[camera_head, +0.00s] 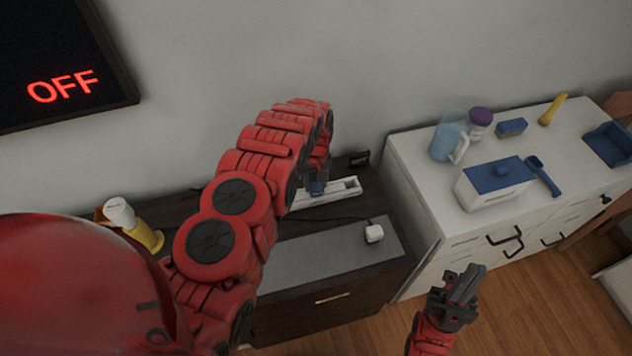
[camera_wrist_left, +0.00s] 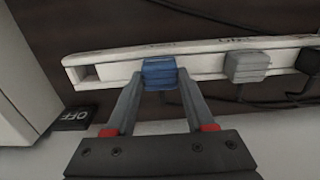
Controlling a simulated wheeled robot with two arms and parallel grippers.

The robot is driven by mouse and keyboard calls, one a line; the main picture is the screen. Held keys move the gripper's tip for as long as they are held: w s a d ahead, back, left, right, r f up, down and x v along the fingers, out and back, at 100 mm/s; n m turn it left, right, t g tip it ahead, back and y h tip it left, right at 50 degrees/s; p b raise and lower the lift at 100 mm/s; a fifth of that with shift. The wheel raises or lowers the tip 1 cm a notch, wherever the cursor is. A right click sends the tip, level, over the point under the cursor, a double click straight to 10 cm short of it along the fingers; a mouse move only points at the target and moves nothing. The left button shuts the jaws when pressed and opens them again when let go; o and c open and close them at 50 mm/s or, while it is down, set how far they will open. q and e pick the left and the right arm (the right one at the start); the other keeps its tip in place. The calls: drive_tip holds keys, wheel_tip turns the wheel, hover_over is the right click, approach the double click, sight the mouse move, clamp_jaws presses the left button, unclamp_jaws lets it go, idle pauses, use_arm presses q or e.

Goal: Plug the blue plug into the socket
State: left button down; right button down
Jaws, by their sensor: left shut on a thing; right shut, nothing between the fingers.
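The blue plug (camera_wrist_left: 160,73) is between the fingertips of my left gripper (camera_wrist_left: 160,80), which is shut on it. In the left wrist view the plug is against the face of the white power strip (camera_wrist_left: 110,73); I cannot tell how deep it sits. The head view shows the blue plug (camera_head: 318,187) at the strip (camera_head: 345,187), partly hidden by my left arm. A grey plug (camera_wrist_left: 247,66) and a black plug (camera_wrist_left: 309,62) are in the strip to its right. My right gripper (camera_head: 466,284) is shut and empty, above the floor in front of the white cabinet.
A white plug (camera_head: 374,233) lies on the grey mat (camera_head: 330,255) on the dark cabinet. A wall screen (camera_head: 60,88) reads OFF. A small black box (camera_wrist_left: 73,118) also reads OFF. A blue-lidded container (camera_head: 495,187) and jug (camera_head: 447,142) stand on the white cabinet (camera_head: 425,195).

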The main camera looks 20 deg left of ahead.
use_arm(q)
drive_tip(key=shift+c, duration=0.9)
unclamp_jaws()
wheel_tip(320, 180, up, 8)
drive_tip(key=shift+r+b, duration=0.1)
drive_tip(key=shift+b, duration=1.15)
wheel_tip(320, 180, up, 9)
drive_tip(key=p, duration=0.9)
hover_over(316, 185)
